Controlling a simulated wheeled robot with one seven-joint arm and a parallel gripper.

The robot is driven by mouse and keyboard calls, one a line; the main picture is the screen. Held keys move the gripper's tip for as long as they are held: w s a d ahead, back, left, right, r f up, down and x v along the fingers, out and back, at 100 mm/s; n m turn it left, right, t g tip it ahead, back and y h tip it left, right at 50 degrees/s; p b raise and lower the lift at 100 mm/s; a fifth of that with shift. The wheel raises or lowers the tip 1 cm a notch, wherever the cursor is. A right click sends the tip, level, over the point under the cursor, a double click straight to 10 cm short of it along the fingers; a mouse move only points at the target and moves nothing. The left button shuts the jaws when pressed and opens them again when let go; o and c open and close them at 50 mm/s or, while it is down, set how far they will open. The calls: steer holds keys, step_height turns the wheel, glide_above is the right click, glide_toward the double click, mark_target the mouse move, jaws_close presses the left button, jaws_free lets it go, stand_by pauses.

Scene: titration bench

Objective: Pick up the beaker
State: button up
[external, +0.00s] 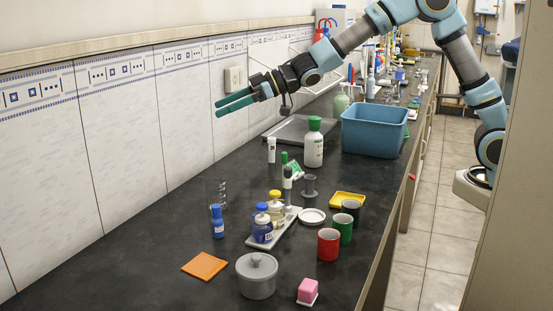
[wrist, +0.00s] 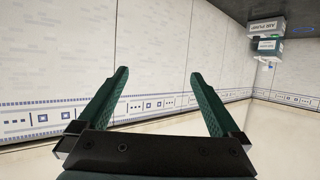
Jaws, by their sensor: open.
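A small clear glass vessel with dark graduation marks, which looks like the beaker (external: 221,192), stands on the black bench near the tiled wall, behind a blue bottle (external: 217,222). It is faint against the dark top. My gripper (external: 216,108) is held high above the bench near the wall, well above and apart from the beaker. Its two green fingers point left. In the wrist view my gripper (wrist: 159,75) is open with nothing between the fingers. The beaker does not show in the wrist view.
A white tray (external: 254,242) with small bottles stands right of the beaker. An orange square (external: 205,265), a grey lidded pot (external: 257,276) and a red cup (external: 328,243) are nearer. A green-capped bottle (external: 314,143) and blue bin (external: 373,131) stand farther back. Left of the beaker is clear.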

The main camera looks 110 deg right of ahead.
glide_toward(216, 195)
steer(key=w+d, duration=0.1)
steer(key=w, duration=0.1)
steer(key=w+d, duration=0.2)
steer(key=shift+w+d+f, duration=0.15)
steer(key=shift+w+d, duration=0.2)
steer(key=shift+w+f, duration=0.1)
steer(key=shift+f, duration=0.25)
steer(key=shift+p+x, duration=1.6)
steer(key=shift+x, duration=2.05)
steer(key=shift+f, duration=0.25)
steer(key=shift+c, duration=0.4)
steer(key=c, duration=1.3)
